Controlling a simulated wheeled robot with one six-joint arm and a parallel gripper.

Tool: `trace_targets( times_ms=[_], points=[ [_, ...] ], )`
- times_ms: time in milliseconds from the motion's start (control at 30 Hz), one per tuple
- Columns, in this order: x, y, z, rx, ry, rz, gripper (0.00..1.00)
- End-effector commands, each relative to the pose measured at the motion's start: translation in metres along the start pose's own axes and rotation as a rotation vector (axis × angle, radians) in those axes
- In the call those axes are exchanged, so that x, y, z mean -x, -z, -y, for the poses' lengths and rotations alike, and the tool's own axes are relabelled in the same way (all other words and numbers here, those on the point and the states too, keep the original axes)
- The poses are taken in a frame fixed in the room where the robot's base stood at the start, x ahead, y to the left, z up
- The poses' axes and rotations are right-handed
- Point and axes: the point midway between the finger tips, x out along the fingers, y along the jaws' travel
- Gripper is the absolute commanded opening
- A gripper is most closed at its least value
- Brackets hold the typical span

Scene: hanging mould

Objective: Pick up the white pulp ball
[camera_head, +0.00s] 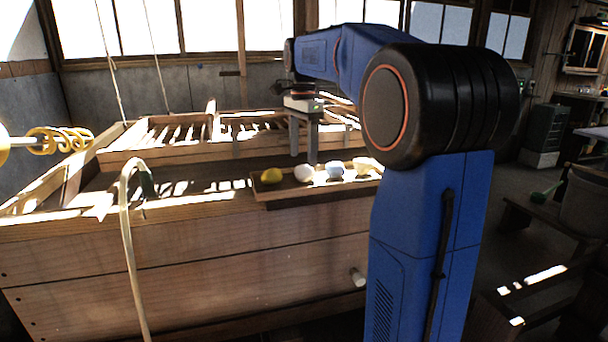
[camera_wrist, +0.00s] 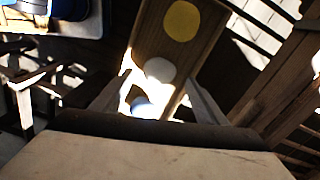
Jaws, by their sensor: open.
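The white pulp ball (camera_head: 304,173) sits on a narrow wooden tray (camera_head: 318,192), between a yellow ball (camera_head: 271,176) and a blue-and-white ball (camera_head: 335,170). My gripper (camera_head: 303,158) points down with its fingers spread, over or close around the white ball; the exact gap is hard to tell. In the wrist view, the white ball (camera_wrist: 160,70) appears between the two fingertips, with no contact seen. The yellow ball (camera_wrist: 182,20) lies beyond it, and the blue-and-white ball (camera_wrist: 143,107) is nearer the palm, partly hidden.
A pale, cream-coloured object (camera_head: 367,166) is at the tray's right end, partly behind my arm. A wooden vat (camera_head: 190,270) bears the tray, with slatted frames (camera_head: 180,135) behind. A pale hose (camera_head: 128,240) hangs over the vat's front edge at left. Bright sun patches blur some outlines.

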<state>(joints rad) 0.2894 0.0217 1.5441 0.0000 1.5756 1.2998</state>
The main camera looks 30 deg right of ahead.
Motion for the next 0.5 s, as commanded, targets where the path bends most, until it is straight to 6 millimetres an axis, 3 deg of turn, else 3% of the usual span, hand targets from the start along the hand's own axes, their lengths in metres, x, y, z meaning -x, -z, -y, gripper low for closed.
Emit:
trace_targets(
  times_ms=[300, 500],
  points=[
    [-0.039, 0.003, 0.000, 0.000, -0.001, 0.000, 0.67],
    [-0.043, 0.003, 0.000, 0.000, 0.001, -0.001, 0.67]
  ],
)
